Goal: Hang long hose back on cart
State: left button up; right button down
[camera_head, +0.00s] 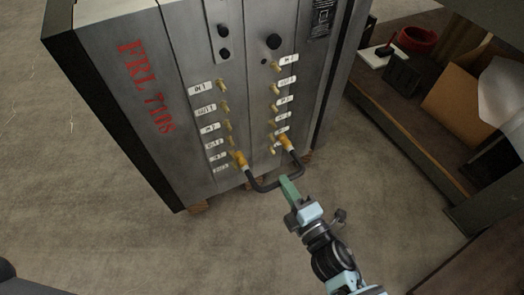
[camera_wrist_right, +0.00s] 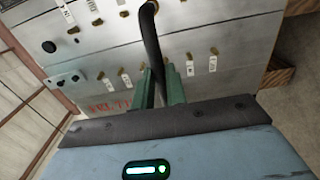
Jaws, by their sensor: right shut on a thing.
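A black hose (camera_head: 262,188) hangs as a U on the front of a grey metal mould base (camera_head: 178,60). Its two orange-and-brass ends (camera_head: 241,160) sit at the low fittings, one in each column. My right gripper (camera_head: 288,186) has its green fingers shut on the hose near the bottom of the bend. In the right wrist view the dark hose (camera_wrist_right: 151,45) runs up from between the green fingers (camera_wrist_right: 160,88). My left gripper is not in view. I cannot make out a hose cart for certain.
Several bare brass fittings with white labels (camera_head: 205,109) line the mould base. Wooden blocks (camera_head: 199,207) lie under it. At the right stands a shelf unit (camera_head: 392,121) with a red ring-shaped item (camera_head: 417,38) and a cardboard box (camera_head: 462,98). Open floor (camera_head: 130,245) lies in front.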

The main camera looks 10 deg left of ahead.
jog(key=shift+p+v, duration=0.65)
jog(key=shift+v, duration=2.3)
